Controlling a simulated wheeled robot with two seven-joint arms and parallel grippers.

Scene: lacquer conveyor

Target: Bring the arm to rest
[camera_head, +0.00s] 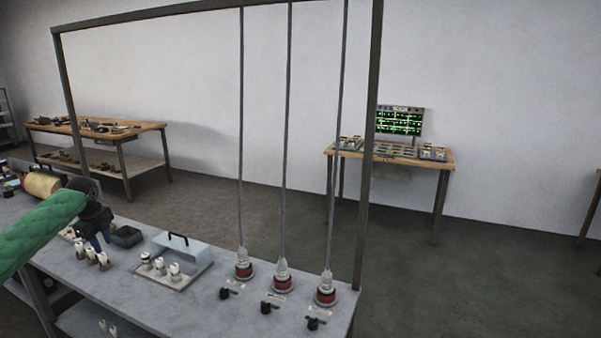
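My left arm comes in from the left in a green quilted sleeve. Its dark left gripper (100,240) points down over the left part of the grey bench (200,312). It is just above and behind a row of small white-topped pieces (91,256); I cannot tell whether it touches them. The fingertips are small and dark, so their opening is unclear, and I see nothing held in them. My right gripper is not in view.
A tray with a clear, handled cover (187,246) and several white-topped pieces stands right of the gripper. A dark open box (126,237) is close by. Three red-based hanging fittings (282,283) with rods and black knobs occupy the right end. A metal frame post (368,150) rises there.

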